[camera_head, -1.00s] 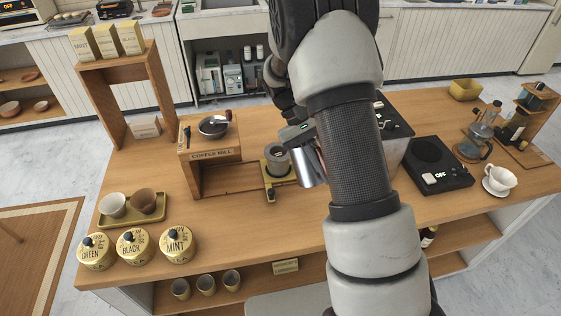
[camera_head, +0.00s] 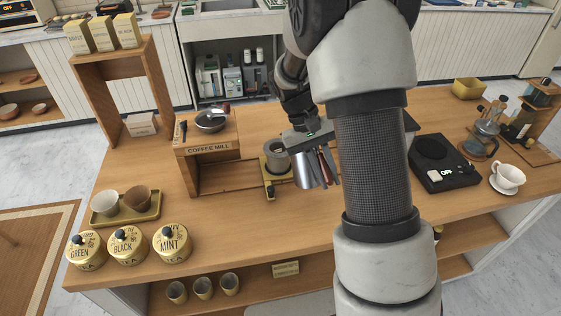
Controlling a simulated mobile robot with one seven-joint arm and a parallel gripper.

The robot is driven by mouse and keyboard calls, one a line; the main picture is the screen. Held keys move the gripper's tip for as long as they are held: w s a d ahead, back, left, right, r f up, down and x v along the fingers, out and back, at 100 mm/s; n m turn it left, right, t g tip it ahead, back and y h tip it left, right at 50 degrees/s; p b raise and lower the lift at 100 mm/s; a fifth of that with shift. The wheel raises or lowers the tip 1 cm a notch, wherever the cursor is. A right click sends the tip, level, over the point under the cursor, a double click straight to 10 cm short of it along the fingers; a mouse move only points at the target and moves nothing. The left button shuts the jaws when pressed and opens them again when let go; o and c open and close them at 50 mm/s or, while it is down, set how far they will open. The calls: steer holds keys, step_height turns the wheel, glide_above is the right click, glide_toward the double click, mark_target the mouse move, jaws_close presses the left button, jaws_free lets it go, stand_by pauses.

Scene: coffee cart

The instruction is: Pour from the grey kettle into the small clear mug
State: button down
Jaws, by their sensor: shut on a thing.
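The grey kettle (camera_head: 304,172) is a shiny metal vessel with a reddish-brown part on its right side. It is just right of centre on the wooden cart, partly covered by my gripper. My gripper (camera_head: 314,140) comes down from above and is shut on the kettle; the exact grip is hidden. Close on the left is a small grey, see-through-looking cup (camera_head: 277,157) in a gold-coloured holder (camera_head: 268,181); it may be the small clear mug. I cannot tell whether the kettle touches it or what either contains.
The coffee mill (camera_head: 208,150) stands left of the cup. Tea tins (camera_head: 172,243) and a tray with two cups (camera_head: 150,212) are at the front left. A black scale (camera_head: 440,163) and a white cup (camera_head: 507,178) are on the right. The front middle counter is clear.

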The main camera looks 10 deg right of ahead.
steer(key=shift+w+f+t+y+b, duration=0.1)
steer(key=shift+f+t+y+b, duration=0.3)
steer(key=shift+f+b, duration=0.85)
steer(key=shift+w+f+t+y+b, duration=0.1)
steer(key=shift+f+t+b, duration=0.75)
steer(key=shift+b, duration=0.7)
steer(key=shift+f+t+y+b, duration=0.2)
steer(key=shift+f+t+b, duration=0.25)
steer(key=shift+f+b, duration=0.8)
steer(key=shift+r, duration=0.3)
steer(key=shift+d+p+v, duration=0.25)
steer(key=shift+p+v, duration=0.65)
steer(key=shift+v, duration=0.25)
steer(key=shift+d+p+v, duration=0.25)
steer(key=shift+p+v, duration=0.65)
steer(key=shift+v, duration=0.25)
steer(key=shift+s+a+r, duration=0.1)
